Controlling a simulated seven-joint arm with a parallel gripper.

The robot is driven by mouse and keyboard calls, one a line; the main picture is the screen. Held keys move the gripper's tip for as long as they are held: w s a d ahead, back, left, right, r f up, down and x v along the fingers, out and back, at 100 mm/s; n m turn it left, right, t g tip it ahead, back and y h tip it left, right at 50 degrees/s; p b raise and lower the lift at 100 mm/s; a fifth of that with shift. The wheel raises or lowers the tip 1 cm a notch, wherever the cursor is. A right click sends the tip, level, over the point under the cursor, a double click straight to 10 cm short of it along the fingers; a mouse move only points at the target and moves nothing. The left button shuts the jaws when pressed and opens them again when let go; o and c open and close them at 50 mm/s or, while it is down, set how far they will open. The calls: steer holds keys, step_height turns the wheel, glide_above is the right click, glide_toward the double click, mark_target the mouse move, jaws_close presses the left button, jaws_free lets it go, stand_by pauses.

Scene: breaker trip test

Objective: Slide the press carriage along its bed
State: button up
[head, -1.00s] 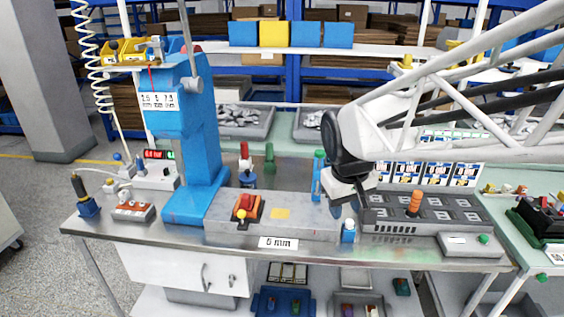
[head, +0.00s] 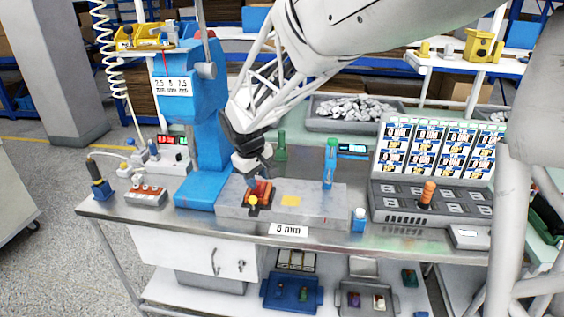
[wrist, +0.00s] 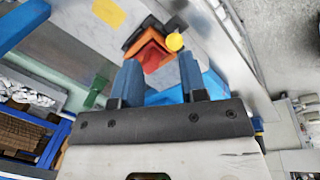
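The blue press (head: 196,128) stands at the left of the steel bench. Its grey bed (head: 322,203) runs right from the press foot and bears a yellow square (head: 291,201). The carriage (head: 264,200), orange-red and black with a yellow knob, sits on the bed's left part near the press. It also shows in the wrist view (wrist: 150,56), just beyond the fingertips. My gripper (head: 252,180) is directly above the carriage, pointing down. In the wrist view, its two blue fingers (wrist: 158,76) are apart with nothing clearly held. Whether they touch the carriage cannot be told.
A green-topped blue post (head: 330,165) stands behind the bed. A small blue-and-white bottle (head: 359,220) is at its right end. A grey breaker rack (head: 415,203) with an orange handle stands further right. A "5 mm" sign (head: 288,230) is at the bench front.

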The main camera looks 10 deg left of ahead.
mark_target(252, 197)
steer(key=shift+w+a+f+n, duration=0.1)
steer(key=shift+a+f, duration=0.15)
steer(key=shift+a, duration=0.35)
steer(key=shift+w+a+f+n, duration=0.15)
steer(key=shift+a+f, duration=0.1)
steer(key=shift+a, duration=0.3)
steer(key=shift+w+a+f+n, duration=0.1)
steer(key=shift+a+f, duration=0.15)
steer(key=shift+a, duration=0.35)
steer(key=shift+f, duration=0.15)
steer(key=shift+w+d+f, duration=0.15)
steer(key=shift+w+f, duration=0.05)
steer(key=shift+f, duration=1.05)
steer(key=shift+w+d+f, duration=0.15)
steer(key=shift+w+f, duration=0.1)
steer(key=shift+f, duration=0.95)
steer(key=shift+w+d+f, duration=0.15)
steer(key=shift+w+f, duration=0.05)
steer(key=shift+f, duration=1.05)
jaws_close()
